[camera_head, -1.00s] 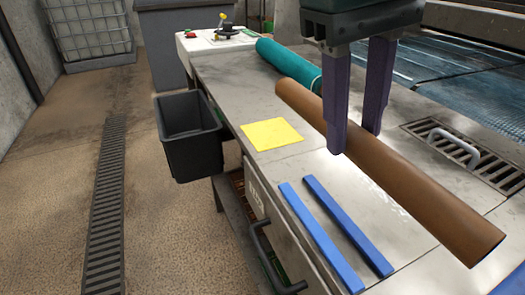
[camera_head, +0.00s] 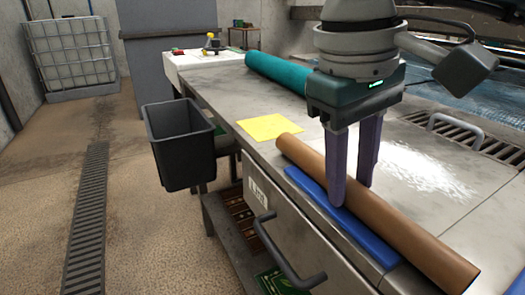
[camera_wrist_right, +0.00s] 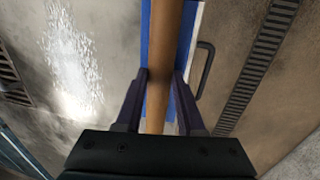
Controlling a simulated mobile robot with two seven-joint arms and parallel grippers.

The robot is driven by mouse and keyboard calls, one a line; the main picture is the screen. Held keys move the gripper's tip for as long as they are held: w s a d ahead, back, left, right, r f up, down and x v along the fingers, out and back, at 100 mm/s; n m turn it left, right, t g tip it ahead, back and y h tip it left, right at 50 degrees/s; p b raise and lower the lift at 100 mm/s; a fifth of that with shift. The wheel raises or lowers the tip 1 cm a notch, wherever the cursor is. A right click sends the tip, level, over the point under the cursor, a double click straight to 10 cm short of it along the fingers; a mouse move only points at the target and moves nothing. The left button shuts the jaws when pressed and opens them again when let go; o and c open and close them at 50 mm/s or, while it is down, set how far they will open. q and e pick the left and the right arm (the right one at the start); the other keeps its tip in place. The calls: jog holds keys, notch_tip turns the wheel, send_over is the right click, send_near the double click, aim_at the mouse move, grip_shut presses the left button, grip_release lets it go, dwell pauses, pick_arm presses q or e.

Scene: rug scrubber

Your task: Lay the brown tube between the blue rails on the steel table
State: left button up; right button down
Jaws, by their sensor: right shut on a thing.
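The brown tube (camera_head: 410,229) lies lengthwise along the near edge of the steel table (camera_head: 425,165). My right gripper (camera_head: 348,194) points down and is shut on the tube, one finger on each side. One blue rail (camera_head: 340,218) shows along the tube's near side; the far rail is hidden behind the tube in the head view. In the right wrist view, blue shows on both sides of the tube (camera_wrist_right: 164,45), a wide strip (camera_wrist_right: 186,40) and a narrow one (camera_wrist_right: 146,35). I cannot tell whether the tube touches the tabletop. My left gripper is out of view.
A teal roll (camera_head: 275,73) lies farther back on the table, and a yellow cloth (camera_head: 267,127) lies near its edge. A black bin (camera_head: 180,145) hangs at the left. A drain grate with a handle (camera_head: 455,128) is at the right.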

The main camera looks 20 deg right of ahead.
jog(key=shift+f, duration=0.2)
jog(key=c, duration=0.5)
grip_release()
jog(key=shift+r, duration=0.1)
jog(key=shift+a+r, duration=0.1)
jog(key=shift+r, duration=0.15)
jog(key=r, duration=0.4)
jog(key=a+r+p, duration=0.1)
jog(key=r, duration=0.2)
jog(key=a+r, duration=0.1)
jog(key=r, duration=0.3)
jog(key=shift+s+r+p, duration=0.1)
jog(key=shift+r+p, duration=0.2)
jog(key=shift+p, duration=0.05)
